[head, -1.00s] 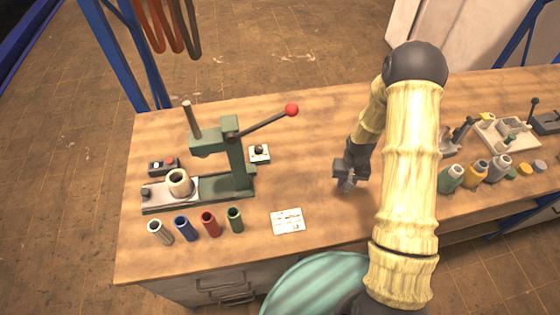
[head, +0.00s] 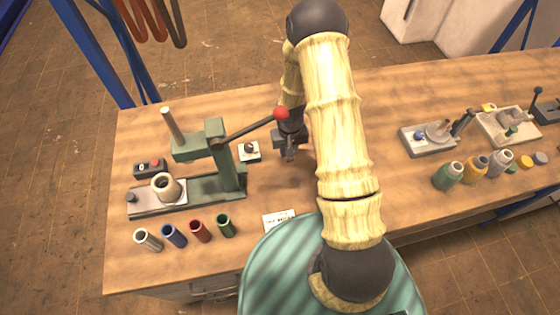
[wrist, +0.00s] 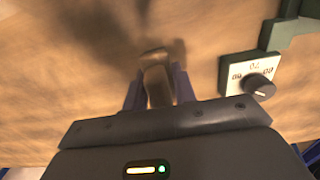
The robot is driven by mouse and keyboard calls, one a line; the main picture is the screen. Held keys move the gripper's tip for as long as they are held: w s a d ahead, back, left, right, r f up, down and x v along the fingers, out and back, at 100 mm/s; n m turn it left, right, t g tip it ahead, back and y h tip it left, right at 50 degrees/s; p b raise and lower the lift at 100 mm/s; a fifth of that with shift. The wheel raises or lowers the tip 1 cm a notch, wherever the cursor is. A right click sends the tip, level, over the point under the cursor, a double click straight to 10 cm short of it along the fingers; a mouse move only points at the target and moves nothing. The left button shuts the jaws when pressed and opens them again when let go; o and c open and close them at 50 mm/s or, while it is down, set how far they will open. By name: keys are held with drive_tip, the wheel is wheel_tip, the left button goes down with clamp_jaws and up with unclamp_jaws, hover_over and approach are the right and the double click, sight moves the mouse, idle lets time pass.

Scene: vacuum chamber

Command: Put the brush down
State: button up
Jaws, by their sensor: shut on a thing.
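My gripper (head: 289,152) is over the wooden bench, just right of the green press and close to its red-knobbed lever. In the wrist view, its two fingers (wrist: 158,92) are shut on a brownish, blunt-ended thing, seemingly the brush (wrist: 155,72). The brush points away from the palm, and a shadow lies on the wood around its end. Whether it touches the bench I cannot tell. In the head view the brush is too small and dark to make out.
The green press (head: 225,165) stands at left, with a dial box (head: 249,151) beside it, also in the wrist view (wrist: 250,78). Bare wood (head: 375,165) is free right of my arm.

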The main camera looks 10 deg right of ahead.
drive_tip(key=shift+a+r, duration=0.1)
idle(0.3)
drive_tip(key=shift+r+n+b, duration=0.25)
drive_tip(key=shift+n+b, duration=0.05)
drive_tip(key=shift+b, duration=0.3)
drive_tip(key=r+n+b, duration=0.1)
drive_tip(key=s+r+n+b, duration=0.1)
drive_tip(key=r+b, duration=0.1)
drive_tip(key=s+r+n+b, duration=0.1)
drive_tip(key=r+b, duration=0.1)
drive_tip(key=shift+n, duration=0.3)
drive_tip(key=shift+s+r, duration=0.2)
drive_tip(key=shift+r, duration=0.15)
drive_tip(key=shift+f, duration=0.1)
drive_tip(key=shift+f+p, duration=0.55)
drive_tip(key=shift+f, duration=2.3)
